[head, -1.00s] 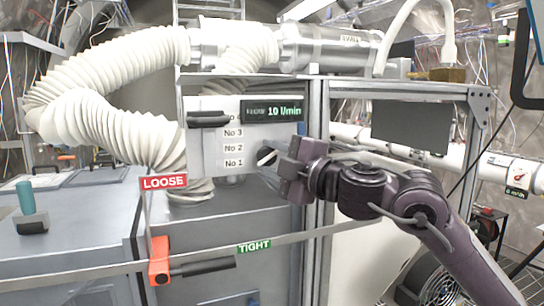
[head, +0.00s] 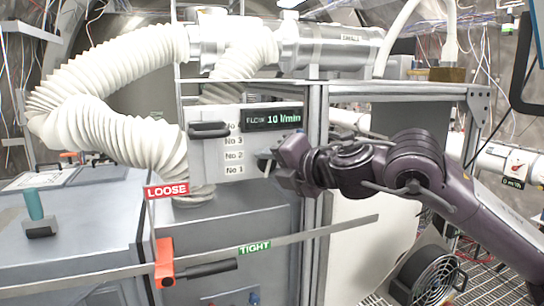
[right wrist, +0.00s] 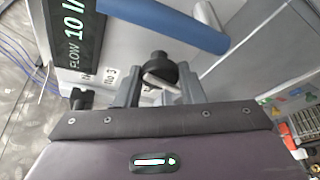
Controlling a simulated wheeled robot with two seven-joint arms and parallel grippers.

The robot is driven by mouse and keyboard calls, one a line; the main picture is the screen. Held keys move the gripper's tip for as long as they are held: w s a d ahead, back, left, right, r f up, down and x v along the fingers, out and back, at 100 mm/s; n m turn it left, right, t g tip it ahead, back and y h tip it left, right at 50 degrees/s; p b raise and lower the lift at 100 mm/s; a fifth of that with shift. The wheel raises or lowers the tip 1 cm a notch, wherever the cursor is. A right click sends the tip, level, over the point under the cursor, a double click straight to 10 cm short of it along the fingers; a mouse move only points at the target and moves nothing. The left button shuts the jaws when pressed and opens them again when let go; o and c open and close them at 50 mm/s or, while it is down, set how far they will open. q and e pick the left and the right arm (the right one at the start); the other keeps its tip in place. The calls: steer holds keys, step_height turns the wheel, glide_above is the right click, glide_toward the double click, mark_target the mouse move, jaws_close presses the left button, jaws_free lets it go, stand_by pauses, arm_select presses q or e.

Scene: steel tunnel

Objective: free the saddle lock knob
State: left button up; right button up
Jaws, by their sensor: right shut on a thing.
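A round black knob (right wrist: 158,68) with a pale bar across it shows in the right wrist view, between the two grey fingers of my right gripper (right wrist: 160,88). The fingers are shut on it. I take it for the saddle lock knob. In the head view my right gripper (head: 268,162) reaches in from the right to the lower right of a grey panel (head: 210,160), and its fingers hide the knob there. The panel carries a display (head: 272,119) reading 10 l/min and labels No 1 to No 3. My left gripper is not in view.
A black handle (head: 209,130) juts from the panel's left. Below, an orange clamp (head: 164,262) with a black grip sits on a metal rail, near a red LOOSE label (head: 167,191) and a green TIGHT label (head: 254,248). A frame post (head: 317,230) stands close to my right gripper.

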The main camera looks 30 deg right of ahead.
steer(key=shift+f, duration=0.1)
stand_by(0.5)
steer(key=o, duration=1)
steer(key=shift+s, duration=0.15)
steer(key=b+v, duration=0.6)
steer(key=v, duration=0.1)
steer(key=shift+s+r, duration=0.2)
